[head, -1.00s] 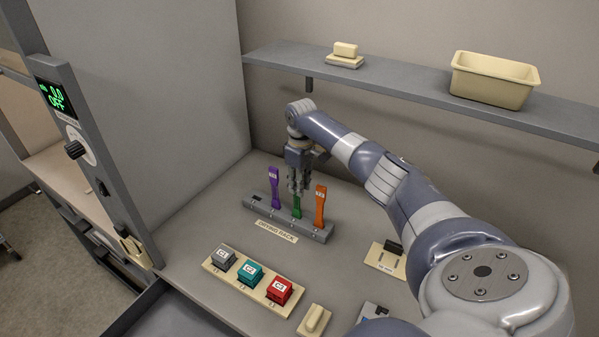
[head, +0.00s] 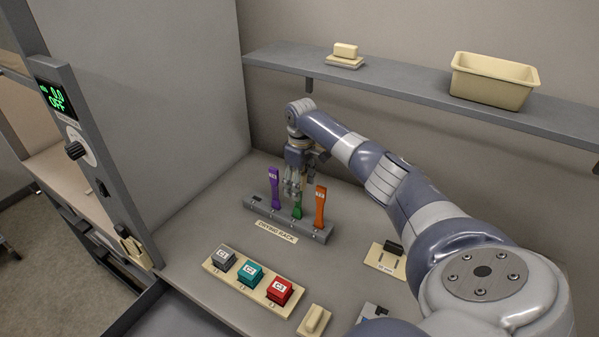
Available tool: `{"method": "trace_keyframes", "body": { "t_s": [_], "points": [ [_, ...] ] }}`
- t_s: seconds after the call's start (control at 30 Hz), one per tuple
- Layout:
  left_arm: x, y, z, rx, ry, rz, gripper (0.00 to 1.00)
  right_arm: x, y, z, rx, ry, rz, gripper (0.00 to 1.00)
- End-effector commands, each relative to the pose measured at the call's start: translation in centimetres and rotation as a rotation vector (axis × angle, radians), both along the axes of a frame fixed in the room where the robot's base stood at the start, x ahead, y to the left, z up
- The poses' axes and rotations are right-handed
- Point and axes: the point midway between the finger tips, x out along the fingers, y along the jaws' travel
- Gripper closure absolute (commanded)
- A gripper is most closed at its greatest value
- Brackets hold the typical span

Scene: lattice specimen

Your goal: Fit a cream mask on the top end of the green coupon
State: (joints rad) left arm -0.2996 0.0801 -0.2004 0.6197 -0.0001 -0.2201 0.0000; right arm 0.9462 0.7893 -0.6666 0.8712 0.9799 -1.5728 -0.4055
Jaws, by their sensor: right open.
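The green coupon (head: 297,212) stands upright in the grey drying rack (head: 318,234), between a purple coupon (head: 274,188) and an orange coupon (head: 320,207). My right gripper (head: 293,191) is open, pointing down right over the green coupon's top end. Its fingers hide that end, and I cannot tell whether they touch it. I cannot make out a cream mask for certain; anything between the fingers is too small to tell. My left gripper is not in view.
In front of the rack, a cream tray (head: 213,266) holds grey, teal and red blocks. A cream block (head: 314,320) and a cream holder (head: 382,262) with a dark piece lie to the right. A shelf (head: 400,88) with a cream bin (head: 494,80) runs behind my arm.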

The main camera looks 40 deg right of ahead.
Motion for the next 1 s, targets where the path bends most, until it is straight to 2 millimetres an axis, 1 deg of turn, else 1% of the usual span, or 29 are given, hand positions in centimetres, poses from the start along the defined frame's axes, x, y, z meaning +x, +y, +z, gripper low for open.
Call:
{"method": "trace_keyframes", "body": {
  "t_s": [0.03, 0.3, 0.6, 0.7, 1.0],
  "points": [
    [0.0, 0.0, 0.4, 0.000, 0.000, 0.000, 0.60, 0.0, 0.0, 0.5, -0.001, -0.001, 0.000, 0.39],
    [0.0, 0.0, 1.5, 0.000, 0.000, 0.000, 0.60, 0.0, 0.0, 2.4, -0.001, -0.001, 0.000, 0.39],
    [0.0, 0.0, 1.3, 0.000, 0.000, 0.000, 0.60, -0.1, 0.0, 4.3, -0.001, -0.001, 0.000, 0.39],
    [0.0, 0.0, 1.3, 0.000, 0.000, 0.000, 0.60, -0.1, 0.0, 4.7, -0.001, -0.001, 0.000, 0.39],
    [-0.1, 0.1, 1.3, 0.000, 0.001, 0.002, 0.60, -0.1, 0.0, 4.8, -0.001, -0.001, 0.000, 0.39]
  ]
}}
